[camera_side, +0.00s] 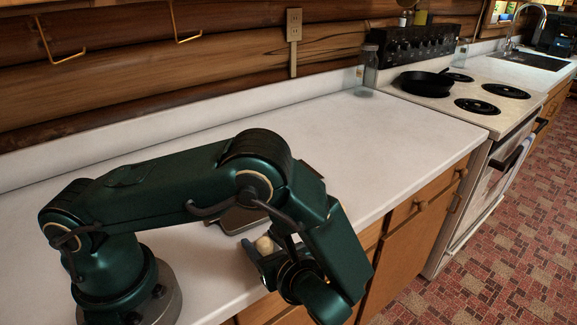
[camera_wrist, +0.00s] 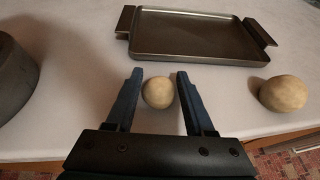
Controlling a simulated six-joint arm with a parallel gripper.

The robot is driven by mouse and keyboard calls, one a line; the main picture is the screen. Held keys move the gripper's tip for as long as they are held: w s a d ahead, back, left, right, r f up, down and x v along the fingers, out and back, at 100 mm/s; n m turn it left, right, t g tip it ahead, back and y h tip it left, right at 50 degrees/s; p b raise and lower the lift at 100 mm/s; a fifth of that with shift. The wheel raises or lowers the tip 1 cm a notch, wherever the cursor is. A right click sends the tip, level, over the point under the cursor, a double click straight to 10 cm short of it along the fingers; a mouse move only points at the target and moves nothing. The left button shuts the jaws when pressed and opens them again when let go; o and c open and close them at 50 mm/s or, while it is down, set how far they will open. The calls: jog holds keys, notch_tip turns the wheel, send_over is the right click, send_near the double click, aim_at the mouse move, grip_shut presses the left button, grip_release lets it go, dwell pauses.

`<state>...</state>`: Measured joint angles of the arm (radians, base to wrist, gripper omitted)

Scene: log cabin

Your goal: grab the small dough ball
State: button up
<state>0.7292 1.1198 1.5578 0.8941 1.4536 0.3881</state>
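The small dough ball (camera_wrist: 158,92) is pale tan and round. In the wrist view it sits on the white counter between the two dark blue fingers of my gripper (camera_wrist: 159,73). My gripper is open, with a thin gap showing on each side of the ball. A larger dough ball (camera_wrist: 283,93) lies apart, to the right of the right finger. In the side view a pale ball (camera_side: 264,245) shows beside my gripper; I cannot tell its size there. My arm hides most of that area.
A dark metal tray (camera_wrist: 198,36) with two handles lies just beyond the fingers; part of it shows in the side view (camera_side: 236,220). The counter's front edge is close by. The counter (camera_side: 370,140) is clear towards the stove, where a black skillet (camera_side: 424,83) stands.

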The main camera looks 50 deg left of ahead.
grip_shut()
jog(key=shift+r, duration=0.2)
